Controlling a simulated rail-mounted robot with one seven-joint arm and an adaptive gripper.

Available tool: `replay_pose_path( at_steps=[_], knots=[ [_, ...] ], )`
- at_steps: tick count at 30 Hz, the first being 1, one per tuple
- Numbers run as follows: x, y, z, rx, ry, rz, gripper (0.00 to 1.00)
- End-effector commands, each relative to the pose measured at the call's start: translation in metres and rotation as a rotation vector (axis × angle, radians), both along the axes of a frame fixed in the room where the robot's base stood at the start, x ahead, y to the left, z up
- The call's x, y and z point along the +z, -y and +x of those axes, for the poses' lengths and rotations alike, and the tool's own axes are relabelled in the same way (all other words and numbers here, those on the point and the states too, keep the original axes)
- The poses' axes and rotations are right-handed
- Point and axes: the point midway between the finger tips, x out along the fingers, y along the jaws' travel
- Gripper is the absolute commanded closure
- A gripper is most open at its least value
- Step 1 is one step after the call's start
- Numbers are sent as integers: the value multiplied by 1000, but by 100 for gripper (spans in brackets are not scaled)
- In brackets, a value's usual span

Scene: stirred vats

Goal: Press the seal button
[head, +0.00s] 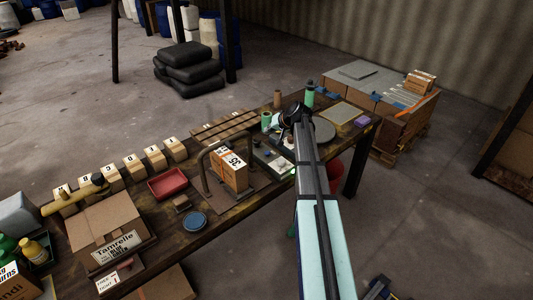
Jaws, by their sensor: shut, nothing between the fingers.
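My arm reaches in from the lower right over the far part of the long workbench (235,205). My gripper (288,142) is small and dark at its end, partly hidden by my arm, and looks shut and empty above a low panel (272,160). The panel carries small dark and pale parts. I cannot single out the seal button on it, nor tell whether the gripper touches anything. Left of the panel, a metal arch (203,172) stands around a cardboard box marked 35 (230,170).
The bench holds a red tray (168,184), a blue round dish (194,221), a large carton (108,232), several numbered small boxes (135,167) and a wooden slatted rack (225,125). A green bottle (309,97) stands near the far end. A loaded pallet (400,118) is beyond.

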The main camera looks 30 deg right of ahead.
Motion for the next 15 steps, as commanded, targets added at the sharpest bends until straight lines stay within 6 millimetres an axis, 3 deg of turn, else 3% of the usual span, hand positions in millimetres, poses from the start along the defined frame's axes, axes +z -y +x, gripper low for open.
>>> replay_pose_path(
  at_steps=[8, 15],
  knots=[
    [-12, 0, 0, 0, 0, 0, 100],
    [-39, 0, 0, 1, -2, 0, 100]
  ],
)
